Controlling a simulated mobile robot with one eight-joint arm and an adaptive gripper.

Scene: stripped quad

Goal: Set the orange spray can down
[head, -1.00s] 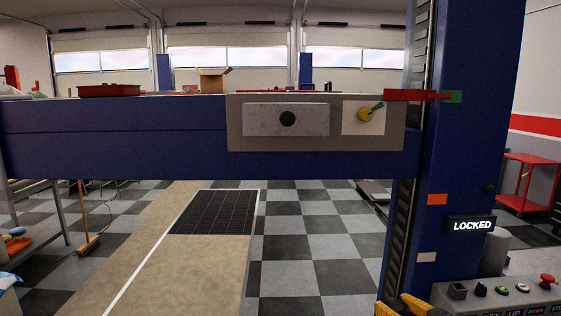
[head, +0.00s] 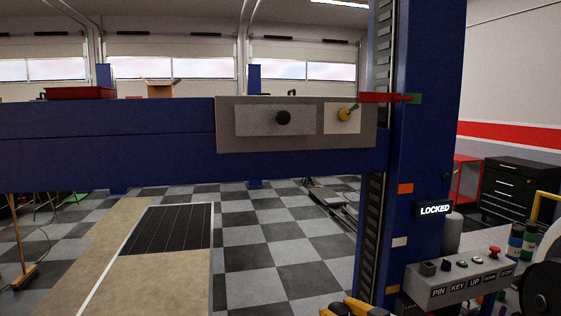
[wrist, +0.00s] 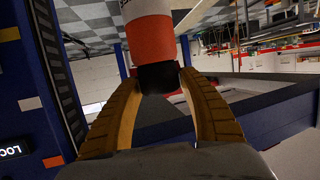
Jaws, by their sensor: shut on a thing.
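The orange spray can (wrist: 152,40) shows in the wrist view, with an orange band, a white part above it in the picture and a black end nearest my gripper. My gripper (wrist: 160,78) is shut on it, one yellow finger on either side near the black end. The far end of the can is cut off by the picture's top edge. In the head view only the yellow tips of my gripper (head: 352,307) show at the bottom edge, and the can is not seen there.
A blue beam (head: 100,145) crosses ahead to a blue post (head: 425,100). A control panel (head: 460,278) with buttons stands at lower right, a black reel (head: 545,290) beside it. A red tray (head: 80,93) sits on the beam. Checkered floor (head: 270,235) beyond is mostly clear.

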